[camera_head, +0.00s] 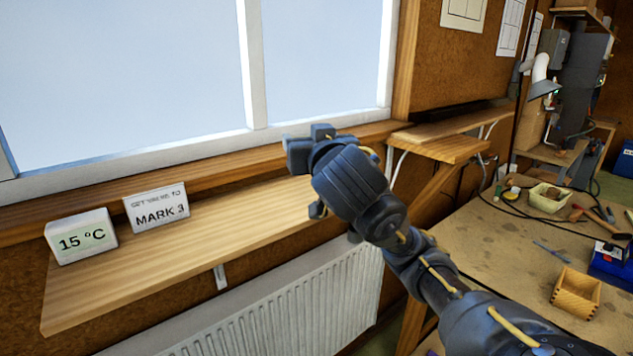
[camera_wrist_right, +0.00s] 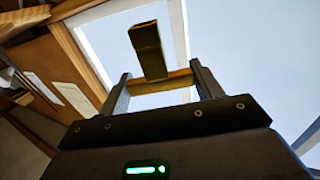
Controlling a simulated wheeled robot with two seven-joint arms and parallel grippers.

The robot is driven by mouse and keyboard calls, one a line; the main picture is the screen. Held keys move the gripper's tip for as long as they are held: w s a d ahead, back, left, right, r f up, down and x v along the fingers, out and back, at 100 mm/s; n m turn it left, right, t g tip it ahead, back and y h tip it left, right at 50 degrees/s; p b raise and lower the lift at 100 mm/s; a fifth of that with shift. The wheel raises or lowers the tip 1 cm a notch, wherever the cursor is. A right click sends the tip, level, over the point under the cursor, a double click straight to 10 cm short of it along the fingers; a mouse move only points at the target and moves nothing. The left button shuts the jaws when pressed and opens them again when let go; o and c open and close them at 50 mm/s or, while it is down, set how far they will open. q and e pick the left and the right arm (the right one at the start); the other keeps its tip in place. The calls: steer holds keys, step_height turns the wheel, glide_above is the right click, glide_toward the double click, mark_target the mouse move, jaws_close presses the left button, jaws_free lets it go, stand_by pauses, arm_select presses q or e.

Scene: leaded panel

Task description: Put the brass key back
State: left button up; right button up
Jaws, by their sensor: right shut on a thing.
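My right gripper (camera_head: 312,146) is raised above the right part of the wooden shelf, in front of the window. In the right wrist view its two fingers (camera_wrist_right: 158,82) are shut on the ends of a yellow-brown brass bar. A darker, thick shank stands out from that bar, so the piece looks like the T-shaped brass key (camera_wrist_right: 148,50). It is held clear, with the window behind it. In the head view the key is hidden by my gripper and wrist. My left gripper is not in view.
The shelf (camera_head: 165,251) carries a 15 °C display (camera_head: 81,236) and a MARK 3 card (camera_head: 157,207). A white radiator (camera_head: 285,309) is below. The workbench (camera_head: 510,240) at right holds a wooden box (camera_head: 576,292), a basket (camera_head: 548,198) and tools. The shelf's middle is clear.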

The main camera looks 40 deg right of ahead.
steer(key=shift+w+d+r+p, duration=0.1)
steer(key=shift+w+d+p, duration=0.4)
steer(key=shift+p, duration=0.3)
arm_select(q)
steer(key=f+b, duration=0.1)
steer(key=b, duration=0.2)
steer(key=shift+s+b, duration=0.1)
steer(key=shift+b, duration=0.2)
arm_select(e)
steer(key=w+d+f, duration=0.7)
steer(key=w+f, duration=0.1)
steer(key=shift+d+f, duration=0.25)
steer(key=shift+f, duration=0.1)
steer(key=f+b, duration=0.3)
steer(key=shift+w+d+f, duration=0.1)
steer(key=shift+d, duration=0.25)
steer(key=shift+w+f+b, duration=0.1)
steer(key=shift+f+b, duration=0.2)
steer(key=shift+f, duration=0.15)
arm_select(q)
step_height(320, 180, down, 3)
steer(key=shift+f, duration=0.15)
